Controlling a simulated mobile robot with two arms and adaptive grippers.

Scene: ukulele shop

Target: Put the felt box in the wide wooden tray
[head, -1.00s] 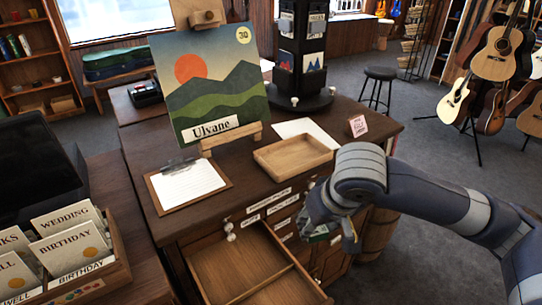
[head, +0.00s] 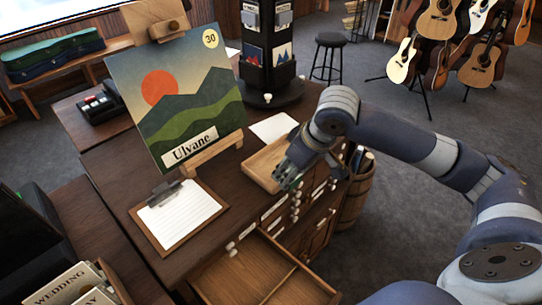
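The wide wooden tray (head: 263,163) is a shallow light-wood tray on the dark wooden counter, right of the painting. My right gripper (head: 290,178) reaches in from the right and is over the tray's right part, pointing down. A small dark green thing, apparently the felt box (head: 291,171), shows between its fingers. The fingers hide much of it, and I cannot tell whether it touches the tray floor. My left gripper is not in view.
An open drawer (head: 236,272) with a divider juts from the counter front; its visible part looks empty. A clipboard (head: 180,213), the painting on an easel (head: 176,100) and a dark display stand (head: 265,60) surround the tray. A white paper (head: 273,127) lies behind it.

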